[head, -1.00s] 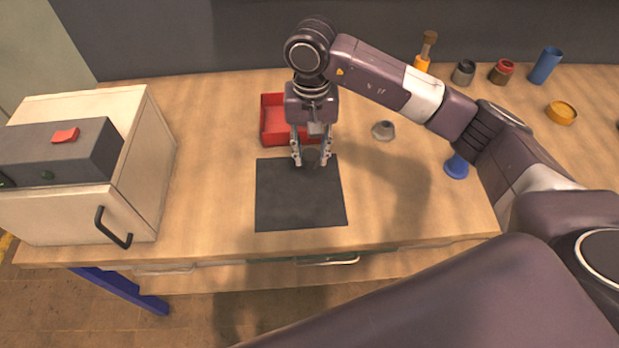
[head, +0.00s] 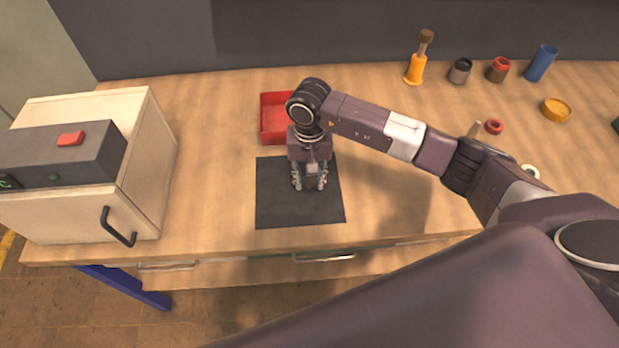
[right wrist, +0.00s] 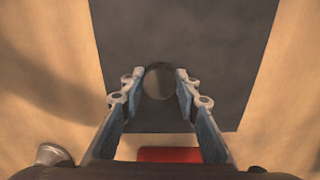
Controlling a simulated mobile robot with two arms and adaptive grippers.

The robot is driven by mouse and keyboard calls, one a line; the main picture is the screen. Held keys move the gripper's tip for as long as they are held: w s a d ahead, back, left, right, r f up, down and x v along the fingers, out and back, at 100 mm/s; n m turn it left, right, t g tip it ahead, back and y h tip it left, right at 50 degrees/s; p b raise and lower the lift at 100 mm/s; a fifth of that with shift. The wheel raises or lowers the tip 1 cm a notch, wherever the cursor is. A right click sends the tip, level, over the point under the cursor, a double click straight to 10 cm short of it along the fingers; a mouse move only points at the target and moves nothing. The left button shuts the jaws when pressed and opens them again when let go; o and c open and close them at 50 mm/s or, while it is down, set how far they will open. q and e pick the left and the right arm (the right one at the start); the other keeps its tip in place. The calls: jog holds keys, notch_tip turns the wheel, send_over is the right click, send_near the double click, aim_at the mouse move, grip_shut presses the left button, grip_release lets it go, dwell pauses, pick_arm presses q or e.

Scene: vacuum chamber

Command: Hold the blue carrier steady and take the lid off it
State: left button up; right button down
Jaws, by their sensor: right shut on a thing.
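My right gripper (head: 310,186) is low over the dark square mat (head: 270,208), pointing down. Its fingers are shut on a small dark round piece (right wrist: 158,84), seen from above between the fingertips in the right wrist view. Its lower part and any blue on it are hidden, so I cannot tell whether it is the carrier or its lid. A tall blue cylinder (head: 541,63) stands upright at the back right, apart from the gripper; I cannot tell if it is the carrier. My left gripper is not in view.
A red tray (head: 267,130) lies behind the mat. A cream cabinet (head: 150,150) stands at the left. A grey cone (right wrist: 52,155) is near the tray.

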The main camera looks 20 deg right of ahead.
aim_at(310, 182)
jog(key=shift+f, duration=0.2)
jog(key=c, duration=1.5)
grip_release()
jog(key=shift+o, duration=0.2)
jog(key=shift+r, duration=0.15)
jog(key=shift+r, duration=0.2)
notch_tip(310, 182, up, 12)
jog(key=b, duration=0.3)
jog(key=shift+f, duration=0.15)
jog(key=shift+s, duration=0.1)
